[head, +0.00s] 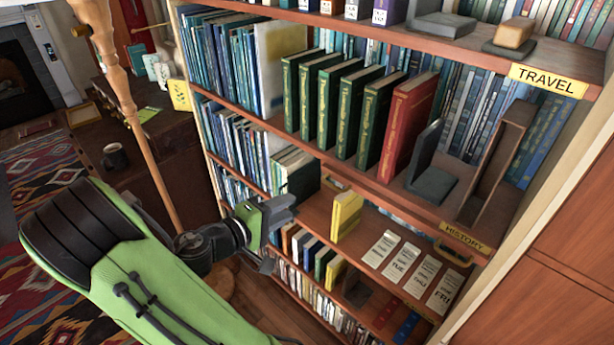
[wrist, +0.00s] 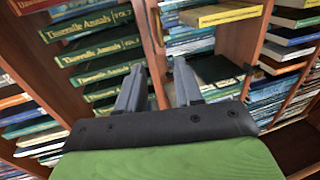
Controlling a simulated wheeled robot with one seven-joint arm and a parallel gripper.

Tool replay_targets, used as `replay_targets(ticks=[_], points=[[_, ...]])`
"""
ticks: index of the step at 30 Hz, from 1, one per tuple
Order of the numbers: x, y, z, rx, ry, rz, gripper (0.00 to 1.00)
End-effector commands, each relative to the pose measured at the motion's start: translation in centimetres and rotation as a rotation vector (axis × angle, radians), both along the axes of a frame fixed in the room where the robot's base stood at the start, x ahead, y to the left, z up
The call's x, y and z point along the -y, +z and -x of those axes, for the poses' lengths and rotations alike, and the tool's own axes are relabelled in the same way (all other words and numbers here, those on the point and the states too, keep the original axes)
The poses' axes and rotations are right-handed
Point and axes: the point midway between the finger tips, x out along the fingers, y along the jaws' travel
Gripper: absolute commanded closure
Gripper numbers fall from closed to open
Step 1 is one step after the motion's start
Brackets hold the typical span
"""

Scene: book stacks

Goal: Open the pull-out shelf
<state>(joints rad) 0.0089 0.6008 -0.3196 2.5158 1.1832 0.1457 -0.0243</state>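The pull-out shelf looks like a thin wooden board under the row of green books. Its front edge carries two small brass handles, a left one (head: 335,184) and a right one (head: 452,252). It seems to be pushed in, though its outline is hard to make out. My gripper (head: 281,232) is in front of the bookcase, lower left of the left handle and apart from it. In the wrist view my gripper (wrist: 158,78) has its two fingers spread with nothing between them. A brass handle (wrist: 160,27) shows beyond the fingertips on the wooden edge.
Green books (head: 341,110) and a red book (head: 403,125) stand above the HISTORY label (head: 464,236). A yellow book (head: 345,215) and day cards (head: 403,265) are on the level below. A wooden pole (head: 140,120) stands left of the bookcase, behind my arm.

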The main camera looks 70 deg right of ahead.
Motion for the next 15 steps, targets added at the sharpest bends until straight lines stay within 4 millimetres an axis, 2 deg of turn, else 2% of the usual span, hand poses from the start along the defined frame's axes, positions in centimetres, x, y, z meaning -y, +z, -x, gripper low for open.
replay_targets(ticks=[5, 15], points=[[3.0, -0.9, 1.6, 0.002, -0.012, -0.001, 0.65], [10.6, -2.6, 4.8, 0.004, -0.009, -0.001, 0.65]])
